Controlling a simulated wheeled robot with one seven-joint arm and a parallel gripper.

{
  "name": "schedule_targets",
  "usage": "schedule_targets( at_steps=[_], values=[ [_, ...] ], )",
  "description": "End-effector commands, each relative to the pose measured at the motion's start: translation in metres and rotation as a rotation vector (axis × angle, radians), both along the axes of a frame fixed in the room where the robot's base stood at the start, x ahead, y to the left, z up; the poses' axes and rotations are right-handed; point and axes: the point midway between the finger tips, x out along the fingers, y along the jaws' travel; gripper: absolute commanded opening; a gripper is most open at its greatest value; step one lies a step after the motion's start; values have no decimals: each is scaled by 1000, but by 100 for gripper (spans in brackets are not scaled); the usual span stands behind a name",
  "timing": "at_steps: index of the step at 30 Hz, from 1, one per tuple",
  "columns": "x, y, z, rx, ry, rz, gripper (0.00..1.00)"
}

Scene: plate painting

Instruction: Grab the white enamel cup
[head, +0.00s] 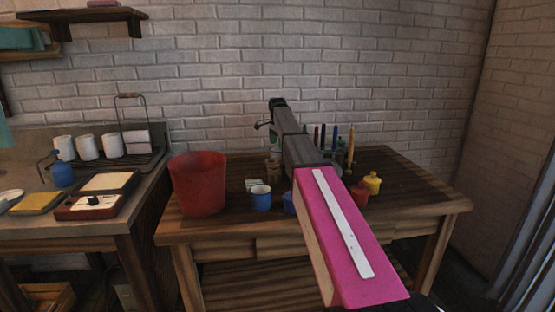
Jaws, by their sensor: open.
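Three white cups stand in a row on the left counter against the back wall: a left one (64,148), a middle one (87,147) and a right one (111,145). I cannot tell whether any of them is enamel. A small blue cup (260,202) with a pale inside stands on the wooden table. My gripper (263,125) is small and dark at the far end of my outstretched arm, above the back of the table. It is open, with nothing seen between its fingers. It is well to the right of the white cups.
A red bucket (198,184) stands at the left of the wooden table (425,205). Red and yellow pots (372,183) and several upright brushes stand right of my arm. My arm hides the table's middle.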

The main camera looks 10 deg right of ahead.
Motion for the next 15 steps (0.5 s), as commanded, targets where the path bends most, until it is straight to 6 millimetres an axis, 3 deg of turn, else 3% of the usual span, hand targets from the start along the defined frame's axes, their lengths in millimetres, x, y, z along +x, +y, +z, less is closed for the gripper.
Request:
schedule_targets(
  at_steps=[9, 15],
  values=[
    [0, 1, -42, 0, 1, 0, 100],
    [0, 1, -45, 0, -1, 0, 100]
  ],
)
